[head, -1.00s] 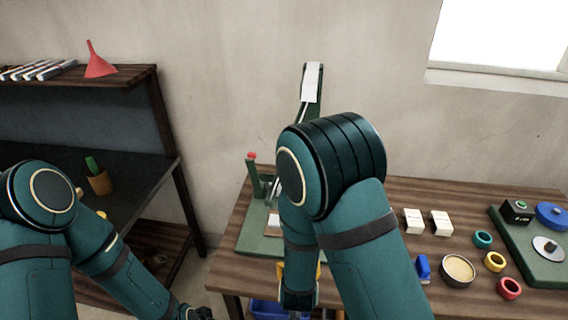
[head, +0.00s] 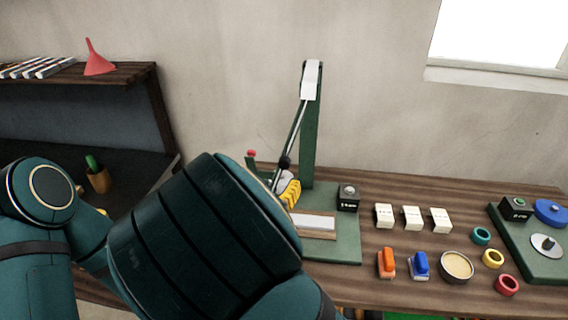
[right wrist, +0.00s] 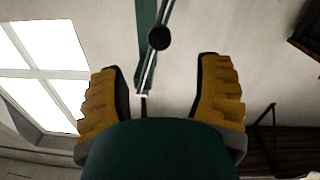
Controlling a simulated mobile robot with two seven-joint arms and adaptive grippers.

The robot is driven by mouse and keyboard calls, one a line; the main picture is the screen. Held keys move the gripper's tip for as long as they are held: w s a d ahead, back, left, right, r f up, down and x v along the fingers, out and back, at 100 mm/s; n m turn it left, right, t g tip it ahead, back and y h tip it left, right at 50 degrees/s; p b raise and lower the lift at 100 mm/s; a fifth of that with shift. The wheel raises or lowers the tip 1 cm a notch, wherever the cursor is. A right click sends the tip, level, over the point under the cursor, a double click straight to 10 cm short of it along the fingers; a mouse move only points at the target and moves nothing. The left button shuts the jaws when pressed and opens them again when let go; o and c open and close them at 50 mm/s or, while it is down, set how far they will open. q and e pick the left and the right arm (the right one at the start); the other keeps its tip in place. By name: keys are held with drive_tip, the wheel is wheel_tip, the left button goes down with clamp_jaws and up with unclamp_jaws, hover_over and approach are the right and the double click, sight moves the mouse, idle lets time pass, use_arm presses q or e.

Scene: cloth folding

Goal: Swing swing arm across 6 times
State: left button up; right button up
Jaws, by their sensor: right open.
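The swing arm is a thin pale rod (head: 297,130) with a black ball (head: 284,162). It hangs tilted, lower end to the left, from the white-topped green post (head: 309,140) on a green base (head: 346,245). The yellow fingers of my right gripper (head: 288,190) are just below the ball in the head view. In the right wrist view my right gripper (right wrist: 160,75) is open, its fingers apart on either side of the rod (right wrist: 149,70). The black ball (right wrist: 159,38) shows beyond the fingertips. Contact with the rod cannot be told. My left gripper is out of view.
A red-tipped post (head: 251,154) stands left of the rod. A small black button box (head: 348,197) sits on the base. White blocks (head: 412,217), an orange stamp-like item (head: 387,264), a blue one (head: 419,266) and a round dish (head: 456,266) lie right. A dark shelf (head: 130,80) stands left.

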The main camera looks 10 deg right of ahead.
sight(284, 165)
drive_tip(key=x, duration=0.9)
drive_tip(key=shift+w+d, duration=0.1)
drive_tip(key=shift+w, duration=0.15)
clamp_jaws()
